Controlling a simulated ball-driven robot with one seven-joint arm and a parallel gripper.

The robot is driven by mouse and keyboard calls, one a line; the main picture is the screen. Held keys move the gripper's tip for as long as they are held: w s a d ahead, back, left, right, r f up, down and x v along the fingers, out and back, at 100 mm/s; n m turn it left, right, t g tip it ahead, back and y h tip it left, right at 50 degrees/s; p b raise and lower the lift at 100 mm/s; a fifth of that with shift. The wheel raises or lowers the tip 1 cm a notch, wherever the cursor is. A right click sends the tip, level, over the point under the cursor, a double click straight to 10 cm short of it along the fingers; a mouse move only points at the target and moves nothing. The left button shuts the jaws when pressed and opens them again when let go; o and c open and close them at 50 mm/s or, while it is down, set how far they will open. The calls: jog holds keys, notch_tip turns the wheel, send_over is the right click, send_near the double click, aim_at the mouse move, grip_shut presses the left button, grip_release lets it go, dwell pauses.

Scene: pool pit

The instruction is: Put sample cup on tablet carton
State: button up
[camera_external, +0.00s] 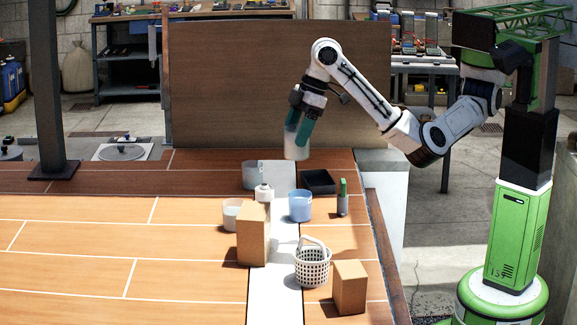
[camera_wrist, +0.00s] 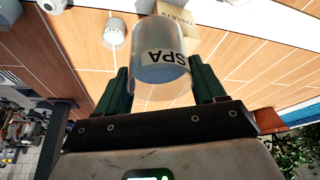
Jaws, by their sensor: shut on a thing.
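My gripper (camera_external: 300,130) is shut on a translucent cup (camera_external: 295,150), held in the air above the far part of the deck. In the wrist view, the cup (camera_wrist: 162,60) shows the letters SPA and sits between the two green fingers of my gripper (camera_wrist: 163,88). A brown carton with tablet lettering (camera_wrist: 178,17) shows at the top of the wrist view, partly cut off. In the external view a taller brown carton (camera_external: 253,235) stands mid-deck and a smaller one (camera_external: 349,287) nearer; their lettering is not readable there.
A white bottle (camera_external: 264,192), a white cup (camera_external: 231,213), a blue cup (camera_external: 300,206), a black tray (camera_external: 318,181), a green-topped bottle (camera_external: 342,198) and a white basket (camera_external: 312,265) stand around the cartons. The deck's left side is clear. A wooden panel (camera_external: 280,90) stands behind.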

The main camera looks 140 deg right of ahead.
jog(key=shift+w+d+f+p, duration=0.35)
jog(key=shift+w+f+p, duration=0.15)
jog(key=shift+w+f, duration=1.15)
jog(key=shift+w+d+f+p, duration=0.45)
jog(key=shift+w+f, duration=0.85)
jog(key=shift+f, duration=0.6)
jog(key=shift+w+d+f+p, duration=0.25)
jog(key=shift+w+f+p, duration=0.3)
jog(key=shift+w+f, duration=1.1)
jog(key=shift+s+f, duration=0.2)
jog(key=shift+f, duration=0.15)
jog(key=o, duration=1.2)
jog(key=shift+c, duration=0.2)
jog(key=b+v, duration=0.2)
jog(key=v, duration=1)
jog(key=shift+r, duration=0.15)
